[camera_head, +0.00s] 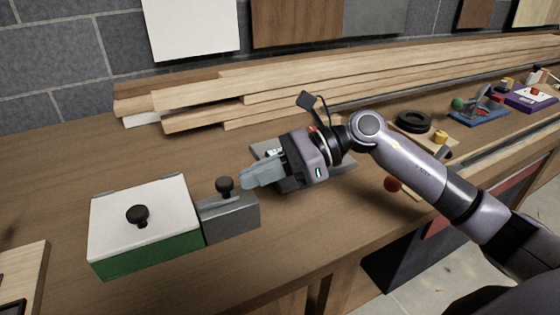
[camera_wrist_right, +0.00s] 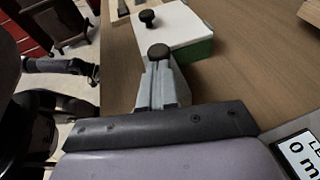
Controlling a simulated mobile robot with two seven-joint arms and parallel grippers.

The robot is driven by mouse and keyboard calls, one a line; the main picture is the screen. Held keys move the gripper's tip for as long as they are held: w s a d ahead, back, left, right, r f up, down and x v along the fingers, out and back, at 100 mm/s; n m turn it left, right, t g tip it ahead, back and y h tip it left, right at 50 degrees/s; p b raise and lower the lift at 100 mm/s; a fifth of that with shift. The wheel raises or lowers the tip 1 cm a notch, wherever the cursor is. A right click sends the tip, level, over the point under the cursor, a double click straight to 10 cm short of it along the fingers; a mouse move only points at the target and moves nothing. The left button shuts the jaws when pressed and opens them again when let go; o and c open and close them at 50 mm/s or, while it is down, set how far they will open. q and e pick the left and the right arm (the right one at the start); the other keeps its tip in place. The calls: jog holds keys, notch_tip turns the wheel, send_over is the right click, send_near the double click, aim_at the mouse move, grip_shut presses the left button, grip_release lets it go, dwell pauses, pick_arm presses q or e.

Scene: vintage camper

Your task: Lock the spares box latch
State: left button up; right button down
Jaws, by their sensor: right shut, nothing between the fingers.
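The spares box (camera_head: 150,257) is green with a white lid and a black knob (camera_head: 137,215) on top; its lid is down. A grey block (camera_head: 232,220) with a black knob (camera_head: 225,185) stands against its right side; I take this to be the latch. My right gripper (camera_head: 246,178) is shut and empty, its fingertips just right of the latch knob at about its height. In the right wrist view the fingertips (camera_wrist_right: 158,72) point at the latch knob (camera_wrist_right: 159,50); I cannot tell whether they touch it. My left gripper is not in view.
Stacked planks (camera_head: 300,90) lie along the wall at the back. A grey plate (camera_head: 262,150) lies partly hidden behind my right gripper. Bare wood is in front of the latch.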

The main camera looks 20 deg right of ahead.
aim_at(232, 183)
jog(key=shift+a, duration=0.25)
jog(key=a, duration=0.3)
jog(key=shift+a, duration=0.35)
jog(key=shift+d, duration=0.1)
